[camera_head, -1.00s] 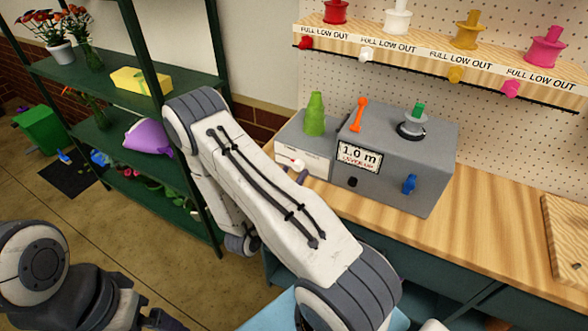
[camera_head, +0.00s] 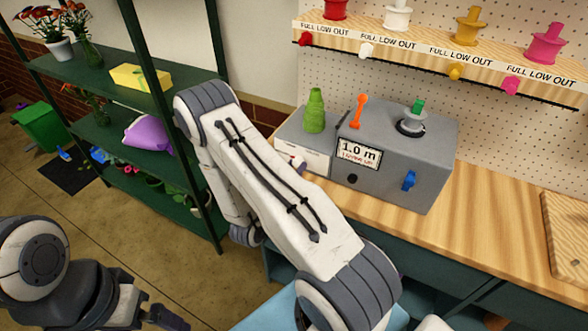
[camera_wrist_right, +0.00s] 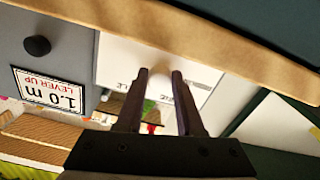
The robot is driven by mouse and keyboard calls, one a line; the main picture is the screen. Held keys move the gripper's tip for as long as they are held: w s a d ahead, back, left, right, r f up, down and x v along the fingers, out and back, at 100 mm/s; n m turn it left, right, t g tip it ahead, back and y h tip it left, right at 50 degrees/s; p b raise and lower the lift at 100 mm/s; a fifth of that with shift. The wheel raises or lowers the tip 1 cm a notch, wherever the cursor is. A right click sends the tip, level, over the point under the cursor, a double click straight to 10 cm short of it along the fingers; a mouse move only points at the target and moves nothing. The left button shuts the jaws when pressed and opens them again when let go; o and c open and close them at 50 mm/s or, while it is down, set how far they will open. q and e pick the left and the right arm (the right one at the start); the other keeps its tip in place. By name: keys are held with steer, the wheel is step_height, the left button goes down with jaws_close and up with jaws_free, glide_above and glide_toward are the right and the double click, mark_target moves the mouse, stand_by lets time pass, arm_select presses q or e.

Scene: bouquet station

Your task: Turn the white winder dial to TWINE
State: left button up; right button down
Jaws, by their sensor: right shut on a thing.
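The white winder (camera_head: 316,159) is a low white box with a green cone (camera_head: 314,112) on top, left of a grey machine (camera_head: 398,158). Its white dial (camera_wrist_right: 160,84) is on the front face and shows between the fingers in the right wrist view. My right gripper (camera_wrist_right: 160,78) is shut on this dial, one finger on each side. In the head view my right arm hides most of that gripper. Lettering beside the dial is partly covered, so I cannot read its setting. My left gripper (camera_head: 166,318) is low at the left, partly cut off, away from the winder.
The grey machine carries an orange lever (camera_head: 358,110), a blue knob (camera_head: 409,180) and a "1.0 m LEVER UP" sign (camera_head: 358,153). A spool shelf (camera_head: 430,52) is above. A green rack (camera_head: 120,90) stands left.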

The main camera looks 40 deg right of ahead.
steer(key=m+b, duration=0.2)
steer(key=m, duration=0.1)
steer(key=shift+f+b, duration=0.2)
steer(key=shift+b, duration=0.2)
steer(key=m+b, duration=0.6)
steer(key=shift+w, duration=0.1)
steer(key=shift+r+m+b, duration=0.2)
steer(key=shift+m+b, duration=0.9)
steer(key=shift+m, duration=0.2)
steer(key=c, duration=0.5)
jaws_free()
steer(key=shift+c, duration=0.2)
steer(key=shift+a, duration=0.2)
